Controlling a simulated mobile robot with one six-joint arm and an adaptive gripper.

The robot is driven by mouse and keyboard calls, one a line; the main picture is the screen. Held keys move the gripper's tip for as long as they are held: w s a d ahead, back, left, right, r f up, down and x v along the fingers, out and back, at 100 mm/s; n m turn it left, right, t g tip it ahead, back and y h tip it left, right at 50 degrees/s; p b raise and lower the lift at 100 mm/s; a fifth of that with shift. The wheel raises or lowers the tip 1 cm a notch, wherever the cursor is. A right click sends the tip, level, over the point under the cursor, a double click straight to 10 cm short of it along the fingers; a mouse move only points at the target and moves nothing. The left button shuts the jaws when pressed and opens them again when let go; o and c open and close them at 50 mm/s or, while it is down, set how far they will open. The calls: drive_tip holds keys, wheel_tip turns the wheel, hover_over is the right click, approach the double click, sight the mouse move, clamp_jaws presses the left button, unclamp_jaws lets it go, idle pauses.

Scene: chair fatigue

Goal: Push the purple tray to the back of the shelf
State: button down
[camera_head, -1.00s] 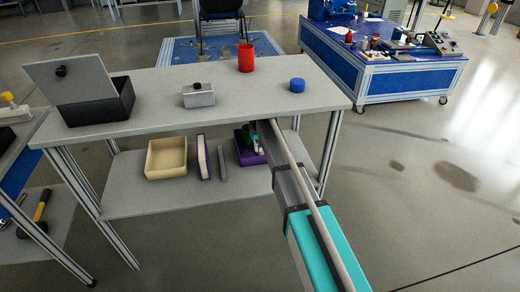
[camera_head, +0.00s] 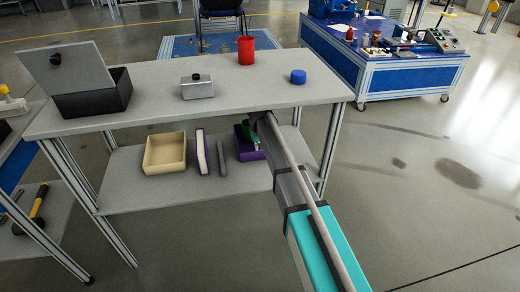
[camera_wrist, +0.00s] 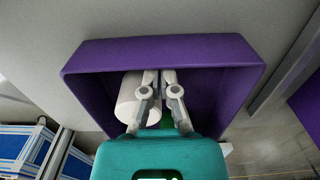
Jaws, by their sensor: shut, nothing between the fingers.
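The purple tray (camera_head: 243,153) stands on the lower shelf (camera_head: 130,197), towards its right end. It is partly hidden by my arm in the head view. In the wrist view the purple tray (camera_wrist: 215,50) lies across the picture, with a white cylinder (camera_wrist: 128,98) inside it. My gripper (camera_wrist: 163,74) is shut and empty; its fingertips reach over the tray and appear close to the inside of its far wall. Whether they touch it I cannot tell. In the head view my fingers are too small and covered to make out clearly.
A cream bin (camera_head: 165,154), a purple-and-white upright block (camera_head: 202,152) and a grey bar (camera_head: 222,158) stand left of the tray. The tabletop (camera_head: 140,95) lies close above my arm. A table leg (camera_head: 331,150) stands right of my arm.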

drive_tip(key=shift+s, duration=0.1)
drive_tip(key=s+d, duration=0.1)
drive_tip(key=s, duration=0.3)
drive_tip(key=s+d, duration=0.1)
drive_tip(key=s, duration=0.4)
drive_tip(key=s+d, duration=0.2)
drive_tip(key=s, duration=0.3)
drive_tip(key=shift+s, duration=0.1)
drive_tip(key=shift+w, duration=0.2)
